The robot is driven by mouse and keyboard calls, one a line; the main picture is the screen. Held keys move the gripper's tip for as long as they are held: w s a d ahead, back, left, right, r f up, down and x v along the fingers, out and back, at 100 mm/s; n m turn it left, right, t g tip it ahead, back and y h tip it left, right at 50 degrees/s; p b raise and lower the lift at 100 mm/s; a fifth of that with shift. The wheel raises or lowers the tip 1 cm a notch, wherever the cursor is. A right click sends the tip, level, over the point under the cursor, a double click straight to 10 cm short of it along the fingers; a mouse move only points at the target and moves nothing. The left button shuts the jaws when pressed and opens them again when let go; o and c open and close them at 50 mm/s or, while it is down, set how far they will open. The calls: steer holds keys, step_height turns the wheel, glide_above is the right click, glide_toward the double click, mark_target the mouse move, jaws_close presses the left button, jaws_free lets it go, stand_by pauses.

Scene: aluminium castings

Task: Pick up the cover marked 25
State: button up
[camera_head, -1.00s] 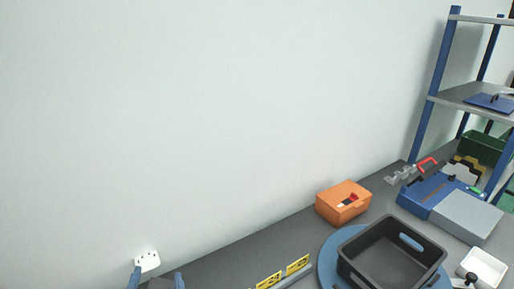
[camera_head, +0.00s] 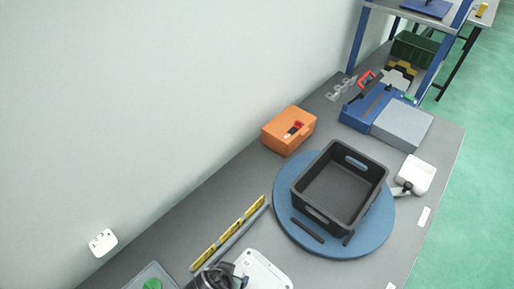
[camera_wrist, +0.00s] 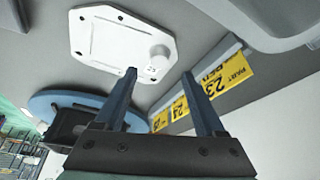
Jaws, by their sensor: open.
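A white eight-sided cover (camera_wrist: 105,40) with a round knob and small holes lies on the grey bench in the wrist view. A small mark beside its knob is too small to read surely. It also shows at the bottom edge in the head view (camera_head: 262,272), partly cut off. Yellow labels (camera_wrist: 216,82) reading 23 and 24, with one more beyond, stand along a rail beside it. My gripper (camera_wrist: 159,73) is open and empty, its two blue fingers pointing towards the cover's knob side. I cannot tell the gap between fingertips and cover.
A black crate (camera_head: 304,204) stands on a blue round turntable (camera_head: 283,232). The wall runs along the left.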

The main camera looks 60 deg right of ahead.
mark_target(238, 272)
steer(key=shift+p+x, duration=0.65)
steer(key=shift+x, duration=1.95)
steer(key=shift+d, duration=0.1)
jaws_close()
